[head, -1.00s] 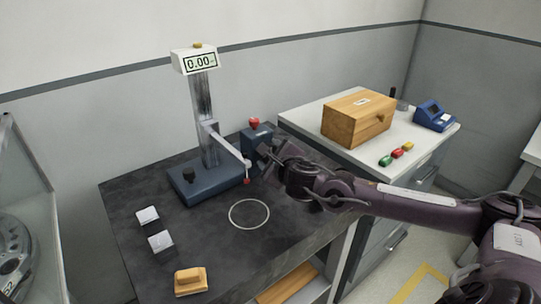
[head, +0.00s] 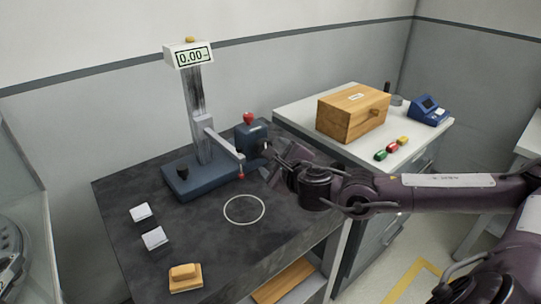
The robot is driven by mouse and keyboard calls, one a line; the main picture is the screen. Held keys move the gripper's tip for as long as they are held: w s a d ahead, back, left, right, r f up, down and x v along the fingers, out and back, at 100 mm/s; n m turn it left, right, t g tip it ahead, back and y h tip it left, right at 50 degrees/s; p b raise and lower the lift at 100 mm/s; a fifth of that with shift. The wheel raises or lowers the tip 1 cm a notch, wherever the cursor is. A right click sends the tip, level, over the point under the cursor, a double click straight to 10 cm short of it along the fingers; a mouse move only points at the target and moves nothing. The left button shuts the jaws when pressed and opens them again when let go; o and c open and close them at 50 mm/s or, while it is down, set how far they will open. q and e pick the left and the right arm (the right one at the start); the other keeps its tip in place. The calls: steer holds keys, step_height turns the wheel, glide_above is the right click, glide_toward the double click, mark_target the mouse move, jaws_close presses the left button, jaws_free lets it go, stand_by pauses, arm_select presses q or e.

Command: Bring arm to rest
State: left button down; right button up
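One arm of mine comes in from the right. Its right gripper (head: 272,168) is over the right part of the dark bench (head: 215,255), beside the dark blue device with a red knob (head: 253,137). The fingers are small and dark, and I cannot make out whether they are open or shut. No object shows clearly in them. A measuring stand (head: 200,170) with a display reading 0.00 (head: 190,55) stands just left of the gripper. My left gripper is not in view.
Two small white blocks (head: 140,212) and a wooden block (head: 185,278) lie on the bench, left of a white ring mark (head: 244,222). A white-topped cabinet (head: 300,113) holds a wooden box (head: 352,112), colored pieces (head: 392,148) and a blue device (head: 428,110).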

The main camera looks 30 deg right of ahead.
steer(key=shift+s+a, duration=0.1)
steer(key=shift+s, duration=0.25)
